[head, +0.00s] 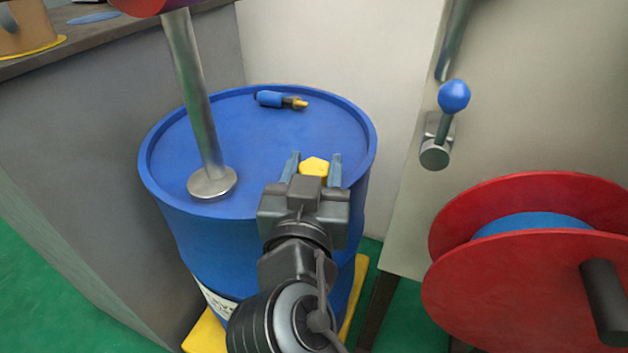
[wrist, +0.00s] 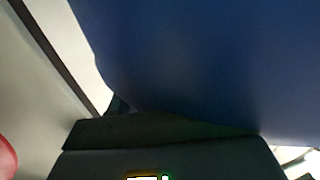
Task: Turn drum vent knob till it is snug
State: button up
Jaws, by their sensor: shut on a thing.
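The blue drum (head: 190,135) stands upright in the middle of the head view. The drum vent knob (head: 314,166) is yellow and faceted, on the near right part of the drum top. My gripper (head: 316,168) is shut on the knob, with one finger on its left and one on its right. The gripper body hides the knob's lower part and base. In the wrist view the blue drum (wrist: 190,60) fills most of the picture, and the knob does not show clearly there.
A metal post (head: 195,95) with a round base stands on the drum top at left. A blue tool with a brass tip (head: 272,98) lies at the back. A blue-ended lever (head: 454,96) and a red reel (head: 450,285) are at right. A grey bench (head: 70,150) stands left.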

jog(key=shift+r+m+h+b, duration=0.4)
jog(key=shift+r+m+h, duration=0.1)
jog(key=shift+h, duration=0.3)
jog(key=o, duration=0.7)
jog(key=shift+o, duration=1.4)
jog(key=shift+f, duration=0.3)
jog(key=s+a+p, duration=0.1)
jog(key=s, duration=0.6)
jog(key=shift+s+a, duration=0.2)
jog(key=shift+s, duration=0.1)
